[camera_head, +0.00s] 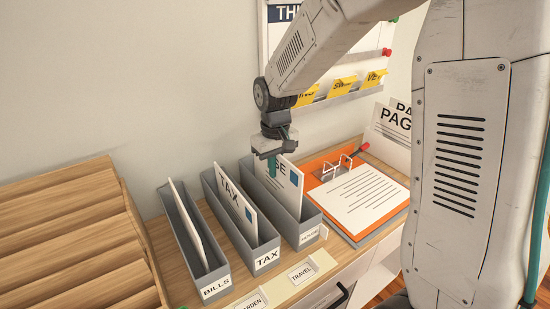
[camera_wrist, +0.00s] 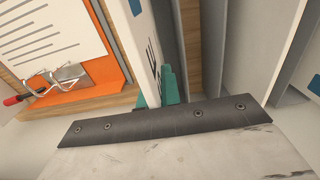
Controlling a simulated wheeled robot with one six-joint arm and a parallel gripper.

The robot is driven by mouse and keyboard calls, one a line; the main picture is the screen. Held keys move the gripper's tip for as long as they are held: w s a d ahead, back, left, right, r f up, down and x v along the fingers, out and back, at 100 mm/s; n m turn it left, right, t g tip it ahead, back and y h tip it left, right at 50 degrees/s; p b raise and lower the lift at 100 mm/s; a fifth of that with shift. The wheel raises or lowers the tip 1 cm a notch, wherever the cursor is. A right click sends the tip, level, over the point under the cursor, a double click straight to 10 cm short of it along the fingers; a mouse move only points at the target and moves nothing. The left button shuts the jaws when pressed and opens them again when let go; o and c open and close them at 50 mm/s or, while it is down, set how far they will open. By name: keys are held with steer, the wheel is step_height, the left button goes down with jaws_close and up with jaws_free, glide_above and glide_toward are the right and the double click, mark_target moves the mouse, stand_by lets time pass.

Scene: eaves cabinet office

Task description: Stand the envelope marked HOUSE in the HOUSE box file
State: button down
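The envelope (camera_head: 285,192) is white with a blue square; only the end of its marking, "SE", shows beside my gripper. It stands upright, its lower part inside the grey box file whose small label appears to read HOUSE (camera_head: 309,237). My gripper (camera_head: 271,163) is at its top edge. In the wrist view the envelope (camera_wrist: 139,40) is seen nearly edge-on, between the teal fingertips (camera_wrist: 152,92), which appear closed on it. Whether its bottom edge rests on the box floor is hidden.
The TAX box file (camera_head: 266,259) stands close on the left, holding an envelope, and the BILLS box file (camera_head: 216,288) beyond it holds a pale sheet. An orange lever-arch file (camera_head: 322,197) lies open on the right. A slatted wooden cabinet (camera_head: 70,240) is at left.

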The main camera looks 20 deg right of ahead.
glide_above(275, 197)
steer(key=shift+w+d+f, duration=0.1)
steer(key=shift+f, duration=1.1)
steer(key=shift+w+f, duration=0.1)
steer(key=shift+f, duration=1.1)
steer(key=c, duration=1.2)
jaws_free()
step_height(275, 197, up, 6)
